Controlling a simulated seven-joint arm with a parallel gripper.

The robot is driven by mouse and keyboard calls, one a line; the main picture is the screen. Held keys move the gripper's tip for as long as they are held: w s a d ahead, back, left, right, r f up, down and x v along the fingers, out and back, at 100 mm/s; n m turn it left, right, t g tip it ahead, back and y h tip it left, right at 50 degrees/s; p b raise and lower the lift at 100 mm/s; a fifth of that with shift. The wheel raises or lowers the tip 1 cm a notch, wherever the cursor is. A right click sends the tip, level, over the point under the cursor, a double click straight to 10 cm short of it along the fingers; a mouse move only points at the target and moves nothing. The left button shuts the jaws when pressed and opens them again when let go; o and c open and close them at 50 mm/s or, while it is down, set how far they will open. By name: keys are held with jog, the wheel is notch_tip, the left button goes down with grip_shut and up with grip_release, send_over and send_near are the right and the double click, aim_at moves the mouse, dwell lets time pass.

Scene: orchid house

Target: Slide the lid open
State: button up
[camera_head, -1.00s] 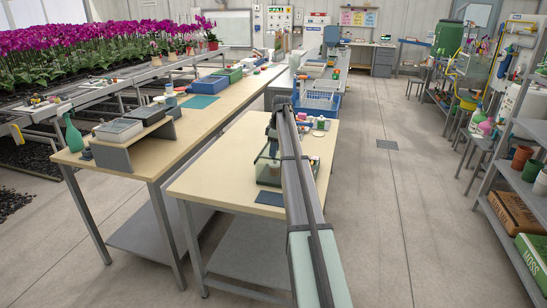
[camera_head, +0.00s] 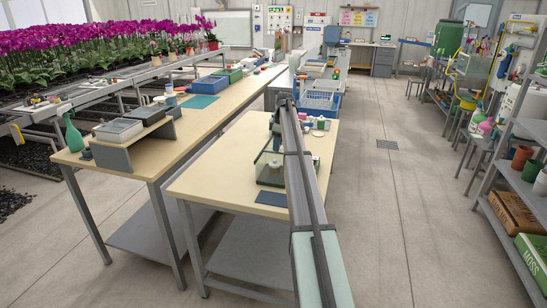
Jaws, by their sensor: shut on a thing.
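A small clear, green-tinted box (camera_head: 268,174) stands on the near wooden table (camera_head: 225,170), just left of my arm. Its right part is hidden behind my arm. My gripper (camera_head: 276,146) points down over the back part of the box. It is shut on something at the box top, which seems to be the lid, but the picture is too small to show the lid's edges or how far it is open.
The table's left part is clear. A longer bench (camera_head: 175,125) with trays runs alongside at the left.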

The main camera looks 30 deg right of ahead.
jog(key=shift+w+d, duration=1.35)
jog(key=shift+w, duration=0.1)
jog(key=o, duration=0.7)
jog(key=shift+r, duration=0.1)
jog(key=shift+r, duration=3.4)
